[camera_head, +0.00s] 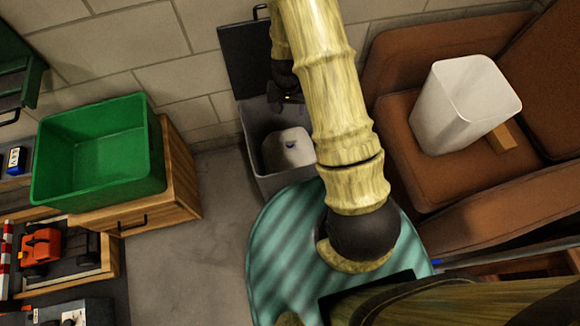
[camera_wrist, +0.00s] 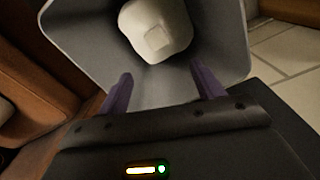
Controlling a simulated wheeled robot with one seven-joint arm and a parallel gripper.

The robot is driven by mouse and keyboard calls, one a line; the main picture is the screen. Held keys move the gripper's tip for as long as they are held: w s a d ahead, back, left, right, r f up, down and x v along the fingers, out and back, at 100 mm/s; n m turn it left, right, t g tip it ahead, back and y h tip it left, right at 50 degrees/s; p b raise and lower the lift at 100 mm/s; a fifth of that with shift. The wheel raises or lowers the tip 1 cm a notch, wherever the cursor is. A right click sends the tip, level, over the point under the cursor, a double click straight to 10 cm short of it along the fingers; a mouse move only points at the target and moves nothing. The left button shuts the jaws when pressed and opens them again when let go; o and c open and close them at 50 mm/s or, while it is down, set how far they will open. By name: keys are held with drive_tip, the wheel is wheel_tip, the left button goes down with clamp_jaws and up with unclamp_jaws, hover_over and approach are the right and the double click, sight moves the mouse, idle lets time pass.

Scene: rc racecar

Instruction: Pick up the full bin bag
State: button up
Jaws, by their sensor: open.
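A full white bin bag (camera_head: 288,150) sits inside a grey bin (camera_head: 252,118) with its dark lid (camera_head: 244,55) raised against the wall. The bag also shows in the wrist view (camera_wrist: 157,30), deep between the grey bin walls (camera_wrist: 75,52). My gripper (camera_wrist: 160,85) is open, its two purple fingers apart at the near edge of the bin, with the bag beyond their tips. Nothing is between the fingers. In the head view my gripper (camera_head: 288,97) is small and dark above the bin, partly hidden by my arm.
A brown armchair (camera_head: 400,60) with a white container (camera_head: 465,105) on its seat stands to the right. A green crate (camera_head: 100,150) sits on a wooden cabinet (camera_head: 182,175) at left. A teal round surface (camera_head: 270,260) lies in front of the bin. Bare floor (camera_head: 205,240) shows between.

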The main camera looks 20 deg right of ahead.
sight(290, 135)
drive_tip(key=shift+f, duration=0.5)
drive_tip(key=shift+f, duration=0.1)
wheel_tip(290, 135, down, 12)
drive_tip(key=b, duration=0.4)
drive_tip(key=f+b, duration=0.1)
drive_tip(key=f, duration=0.2)
drive_tip(key=d+f+b, duration=0.1)
drive_tip(key=f, duration=0.1)
drive_tip(key=shift+f+b, duration=0.15)
drive_tip(key=shift+b, duration=0.15)
drive_tip(key=shift+c, duration=0.2)
clamp_jaws()
